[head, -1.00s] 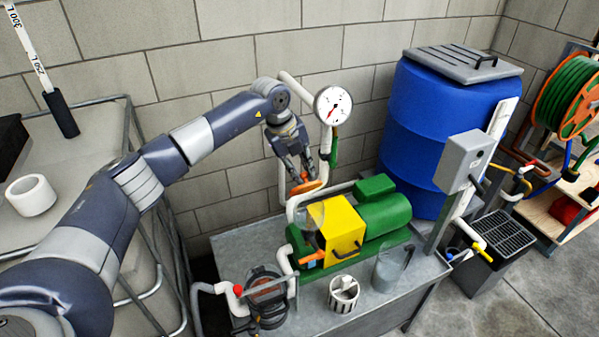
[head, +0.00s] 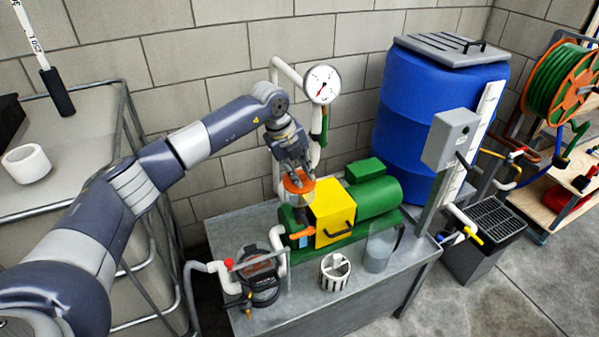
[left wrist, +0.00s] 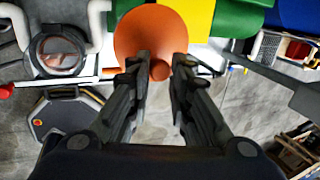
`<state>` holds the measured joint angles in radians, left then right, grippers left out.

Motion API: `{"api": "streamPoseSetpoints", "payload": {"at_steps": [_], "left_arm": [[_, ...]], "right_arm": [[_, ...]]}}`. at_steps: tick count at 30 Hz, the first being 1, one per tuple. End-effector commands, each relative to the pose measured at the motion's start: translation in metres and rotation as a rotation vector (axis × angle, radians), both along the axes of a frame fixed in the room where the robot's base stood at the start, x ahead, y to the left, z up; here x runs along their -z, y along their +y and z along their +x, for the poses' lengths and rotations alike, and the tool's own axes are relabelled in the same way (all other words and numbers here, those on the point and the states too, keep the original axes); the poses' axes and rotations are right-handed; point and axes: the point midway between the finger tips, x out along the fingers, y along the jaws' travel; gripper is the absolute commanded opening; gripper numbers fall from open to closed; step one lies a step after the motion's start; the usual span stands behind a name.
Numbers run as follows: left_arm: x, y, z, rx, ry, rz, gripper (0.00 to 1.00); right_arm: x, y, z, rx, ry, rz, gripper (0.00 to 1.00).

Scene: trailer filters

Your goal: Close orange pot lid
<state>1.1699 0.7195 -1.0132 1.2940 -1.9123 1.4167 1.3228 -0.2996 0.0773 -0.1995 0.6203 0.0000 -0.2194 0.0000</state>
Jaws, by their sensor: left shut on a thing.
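The orange lid (head: 299,184) is in my left gripper (head: 294,166), above the left end of the green and yellow pump (head: 334,216) in the head view. In the left wrist view the lid (left wrist: 150,30) is a round orange disc, and its knob (left wrist: 160,70) sits between the two fingertips of my left gripper (left wrist: 160,68). The gripper is shut on the knob. The lid and arm hide most of the pot under it, so I cannot tell whether the lid touches the rim. My right gripper is not in view.
A dark filter housing (head: 260,280) with white pipes stands at the left of the metal bench (head: 290,318). A white slotted basket (head: 335,272) and a clear container (head: 379,250) stand in front of the pump. A gauge (head: 322,84) on a pipe rises behind the lid.

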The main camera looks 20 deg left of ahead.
Motion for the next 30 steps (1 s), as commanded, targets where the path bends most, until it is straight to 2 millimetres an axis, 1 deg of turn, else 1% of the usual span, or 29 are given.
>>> {"api": "streamPoseSetpoints", "payload": {"at_steps": [1,3,12,26,27,29,30], "left_arm": [[0.02,-0.013,-0.012,0.024,0.044,-0.01,0.0],[0.023,-0.014,-0.013,0.024,0.044,-0.01,0.0],[0.031,-0.015,-0.014,0.025,0.045,-0.01,0.0],[0.032,-0.015,-0.014,0.025,0.045,-0.01,0.0],[0.032,-0.015,-0.014,0.025,0.045,-0.01,0.22],[0.032,-0.015,-0.014,0.026,0.045,-0.01,0.35],[0.032,-0.015,-0.014,0.025,0.045,-0.01,0.39]], "right_arm": [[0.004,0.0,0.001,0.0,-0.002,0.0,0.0],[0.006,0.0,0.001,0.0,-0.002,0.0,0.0],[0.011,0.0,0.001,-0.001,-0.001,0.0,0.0],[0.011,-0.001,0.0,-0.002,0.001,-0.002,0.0],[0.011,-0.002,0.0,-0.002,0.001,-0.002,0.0],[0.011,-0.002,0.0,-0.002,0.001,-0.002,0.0],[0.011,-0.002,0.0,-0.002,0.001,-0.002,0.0]]}}
